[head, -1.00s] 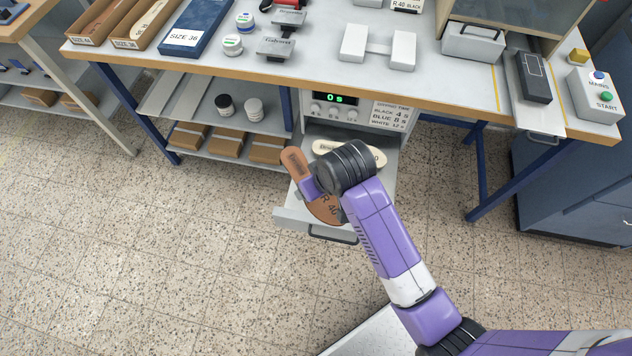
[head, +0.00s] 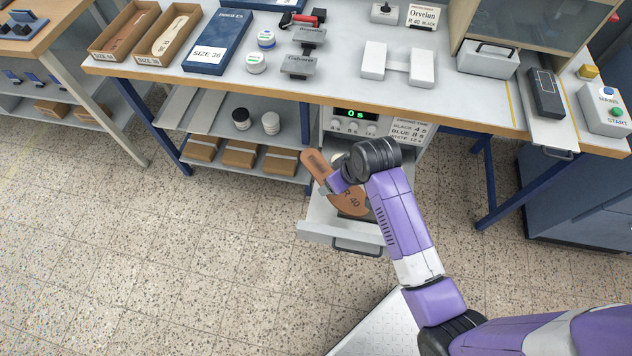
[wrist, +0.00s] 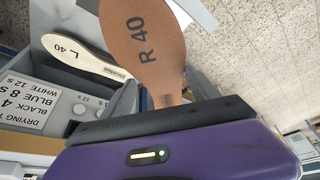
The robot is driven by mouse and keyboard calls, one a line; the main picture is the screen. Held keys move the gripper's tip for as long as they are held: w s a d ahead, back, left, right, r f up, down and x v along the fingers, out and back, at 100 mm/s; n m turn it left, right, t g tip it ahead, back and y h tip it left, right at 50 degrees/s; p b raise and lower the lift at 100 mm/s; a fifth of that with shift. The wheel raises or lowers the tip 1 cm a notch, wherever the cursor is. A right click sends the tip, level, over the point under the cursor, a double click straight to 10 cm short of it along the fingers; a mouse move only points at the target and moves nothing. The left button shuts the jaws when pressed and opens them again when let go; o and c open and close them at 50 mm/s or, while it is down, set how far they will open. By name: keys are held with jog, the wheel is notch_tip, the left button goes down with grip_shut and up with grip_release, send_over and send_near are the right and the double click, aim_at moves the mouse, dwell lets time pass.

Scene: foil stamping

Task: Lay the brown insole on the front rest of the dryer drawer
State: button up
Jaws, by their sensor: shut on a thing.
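The brown insole, marked R 40 (head: 352,203), is tilted across the view above the open dryer drawer (head: 313,230). My gripper (head: 335,187) is shut on its narrow middle. In the wrist view the insole (wrist: 145,45) extends out from my gripper (wrist: 165,105), its broad end away from me. A cream insole marked L 40 (wrist: 85,57) lies at the drawer's other rest, beside and below the brown one in that view. The dryer (head: 356,114) shows 0 s. My wrist hides much of the drawer in the head view, so the front rest is not clearly seen.
The bench edge (head: 250,88) runs just above the drawer. A shelf with brown boxes (head: 240,155) and jars stands to the left. The drawer handle (head: 357,247) sticks out in front. The floor (head: 200,270) ahead is clear.

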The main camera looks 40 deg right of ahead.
jog(key=s+d+f+n+y+p, duration=0.2)
jog(key=s+d+f+n, duration=0.2)
jog(key=d, duration=0.4)
jog(key=s+n, duration=0.1)
jog(key=s, duration=0.1)
jog(key=shift+s+d, duration=0.15)
jog(key=shift+s, duration=0.2)
jog(key=f+n+b, duration=0.1)
jog(key=f, duration=0.1)
jog(key=f+n+b, duration=0.1)
jog(key=f, duration=0.1)
jog(key=f+n+y+b, duration=0.1)
jog(key=f+b, duration=0.1)
jog(key=f, duration=0.1)
jog(key=shift+s+g, duration=0.35)
jog(key=shift+g, duration=0.05)
jog(key=shift+f+b, duration=1.75)
jog(key=shift+f, duration=0.3)
jog(key=shift+f, duration=0.7)
dwell(0.4)
jog(key=o, duration=1.6)
jog(key=shift+r, duration=0.15)
